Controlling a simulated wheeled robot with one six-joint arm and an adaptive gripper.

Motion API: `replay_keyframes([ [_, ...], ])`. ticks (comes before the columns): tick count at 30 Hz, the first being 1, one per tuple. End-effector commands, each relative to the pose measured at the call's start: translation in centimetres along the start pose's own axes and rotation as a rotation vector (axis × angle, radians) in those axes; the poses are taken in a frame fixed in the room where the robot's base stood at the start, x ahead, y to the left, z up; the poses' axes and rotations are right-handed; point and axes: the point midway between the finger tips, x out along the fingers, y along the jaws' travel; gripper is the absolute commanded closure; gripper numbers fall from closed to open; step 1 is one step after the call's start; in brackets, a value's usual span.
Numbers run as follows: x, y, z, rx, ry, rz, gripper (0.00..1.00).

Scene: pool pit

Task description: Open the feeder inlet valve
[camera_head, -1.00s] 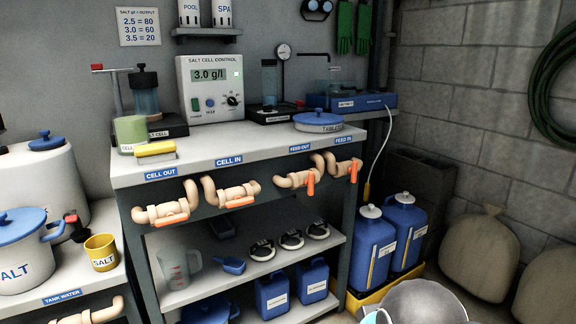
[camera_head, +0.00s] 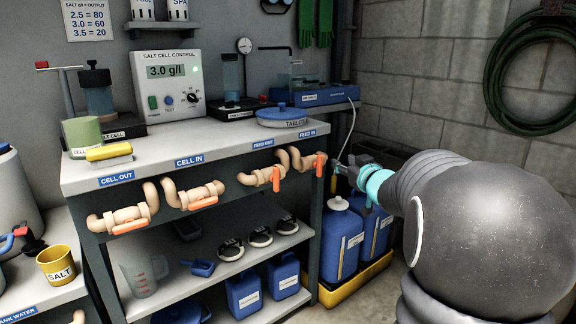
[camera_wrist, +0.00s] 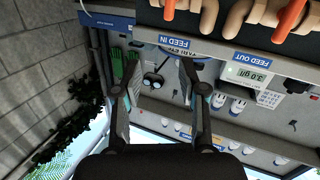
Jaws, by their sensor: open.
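The feeder inlet valve, under the FEED IN label (camera_head: 307,134), is a tan pipe fitting (camera_head: 299,161) with an orange lever (camera_head: 319,166) hanging down, across the pipe. It is the rightmost valve on the bench front. In the wrist view the picture is upside down; the FEED IN label (camera_wrist: 175,43) and the orange lever (camera_wrist: 169,9) show at the top edge. My gripper (camera_head: 344,168) is open and empty, just right of the lever and apart from it. In the wrist view its two fingers (camera_wrist: 150,62) stand spread below the label.
The FEED OUT valve (camera_head: 262,177) is close on the left, its lever also hanging down. The CELL IN valve (camera_head: 193,196) and CELL OUT valve (camera_head: 122,219) have levers lying along their pipes. A hanging hose (camera_head: 349,128) and blue canisters (camera_head: 342,240) are near my gripper.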

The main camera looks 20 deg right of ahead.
Motion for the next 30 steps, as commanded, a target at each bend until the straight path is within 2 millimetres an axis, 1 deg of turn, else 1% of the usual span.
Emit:
replay_keyframes([
  [1, 0.8, 1.2, 1.2, 0.013, 0.018, -0.045, 0.58],
  [4, 1.5, 2.3, 2.8, 0.039, 0.057, -0.156, 0.58],
  [9, 1.5, 3.3, 5.2, 0.087, 0.087, -0.300, 0.58],
  [12, 1.2, 3.5, 5.9, 0.104, 0.093, -0.346, 0.58],
  [16, 1.6, 3.3, 6.2, 0.112, 0.096, -0.368, 0.58],
  [20, 3.1, 2.7, 5.9, 0.111, 0.097, -0.371, 0.58],
  [30, 8.9, 0.4, 5.2, 0.111, 0.097, -0.369, 0.58],
])
